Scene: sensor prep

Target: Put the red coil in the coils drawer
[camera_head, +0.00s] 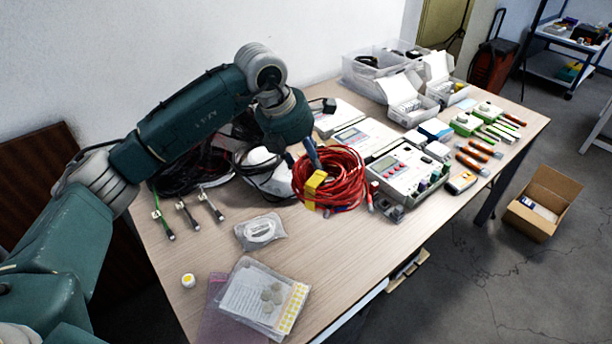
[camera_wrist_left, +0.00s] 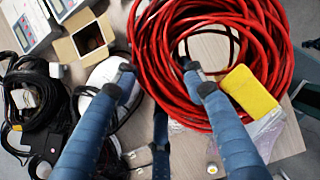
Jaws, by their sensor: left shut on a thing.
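The red coil (camera_head: 343,181) is a thick bundle of red cable with a yellow tag (camera_head: 314,188), at the middle of the table. My left gripper (camera_head: 314,160) reaches it from above, at its left side. In the left wrist view, the blue fingers of my left gripper (camera_wrist_left: 160,72) are shut on the left strands of the red coil (camera_wrist_left: 160,50). I cannot tell whether the coil is off the table. No coils drawer can be made out clearly; a light, partly hidden piece (camera_head: 408,270) shows below the table's front edge. My right gripper is out of view.
Black cables (camera_head: 190,170) lie left of the coil. A grey instrument (camera_head: 405,172) stands close on its right. A cardboard box (camera_head: 542,204) stands on the floor. Bare table (camera_head: 200,255) shows front left.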

